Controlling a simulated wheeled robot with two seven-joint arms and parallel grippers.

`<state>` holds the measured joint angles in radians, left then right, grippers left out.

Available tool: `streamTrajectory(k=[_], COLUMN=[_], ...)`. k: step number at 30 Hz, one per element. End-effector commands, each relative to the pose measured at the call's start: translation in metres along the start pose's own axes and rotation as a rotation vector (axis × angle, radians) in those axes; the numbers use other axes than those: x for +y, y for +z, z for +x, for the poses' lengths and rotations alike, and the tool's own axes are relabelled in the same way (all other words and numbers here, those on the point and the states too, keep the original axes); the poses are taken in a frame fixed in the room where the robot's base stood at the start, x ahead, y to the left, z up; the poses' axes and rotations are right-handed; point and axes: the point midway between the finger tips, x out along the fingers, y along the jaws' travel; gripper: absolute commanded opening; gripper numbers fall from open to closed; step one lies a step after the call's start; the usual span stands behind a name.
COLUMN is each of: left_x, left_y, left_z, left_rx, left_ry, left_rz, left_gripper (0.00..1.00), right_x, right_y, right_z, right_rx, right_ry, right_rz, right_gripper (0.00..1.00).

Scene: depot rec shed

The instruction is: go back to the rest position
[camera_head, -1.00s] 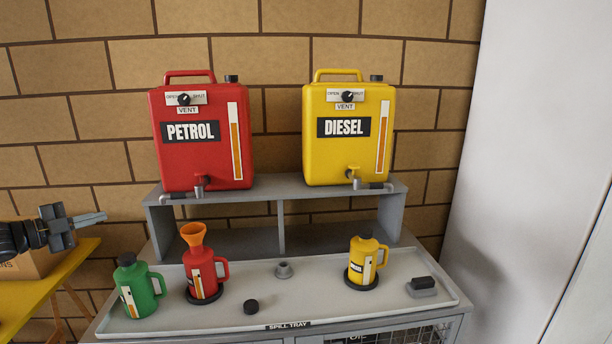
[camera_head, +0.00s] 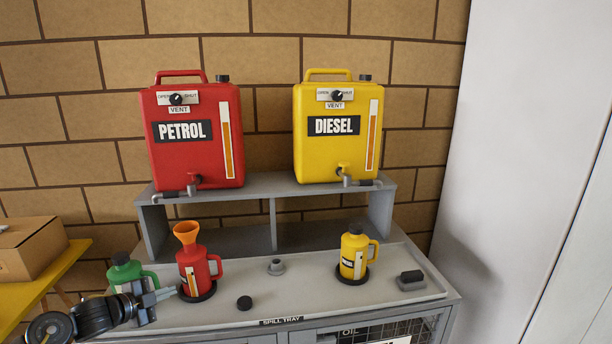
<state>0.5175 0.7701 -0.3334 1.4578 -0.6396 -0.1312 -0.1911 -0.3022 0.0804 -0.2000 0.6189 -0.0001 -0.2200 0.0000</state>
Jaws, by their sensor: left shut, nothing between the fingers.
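My left gripper (camera_head: 162,294) is at the lower left, over the left front of the spill tray, its fingers shut and empty. It covers part of the green jug (camera_head: 122,272). The fingertips point right toward the red jug (camera_head: 193,270), which holds an orange funnel (camera_head: 186,232) in its neck; I cannot tell if they touch it. The yellow diesel jug (camera_head: 352,252) stands upright on a dark round base at the right. My right gripper is not in view.
Behind, a grey shelf (camera_head: 240,195) bears the red petrol tank (camera_head: 190,155) and yellow diesel tank (camera_head: 335,155). A cardboard box (camera_head: 32,248) sits on a yellow table (camera_head: 72,258).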

Motion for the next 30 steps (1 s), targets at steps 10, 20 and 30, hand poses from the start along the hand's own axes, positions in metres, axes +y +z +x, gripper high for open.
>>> streamTrajectory(k=[10,20,30], left_x=[0.254,0.344,0.385], left_y=[-0.087,-0.122,-0.151], left_z=[-0.059,-0.169,-0.247], left_rx=[-0.418,-0.737,-0.944], left_ry=[0.078,0.171,0.244], left_rz=[-0.556,-0.940,-1.178], left_gripper=[0.00,0.00,0.00], right_x=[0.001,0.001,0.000], right_y=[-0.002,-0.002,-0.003], right_z=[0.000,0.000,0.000], right_rx=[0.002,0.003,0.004], right_ry=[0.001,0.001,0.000], right_rz=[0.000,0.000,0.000], right_gripper=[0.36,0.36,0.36])
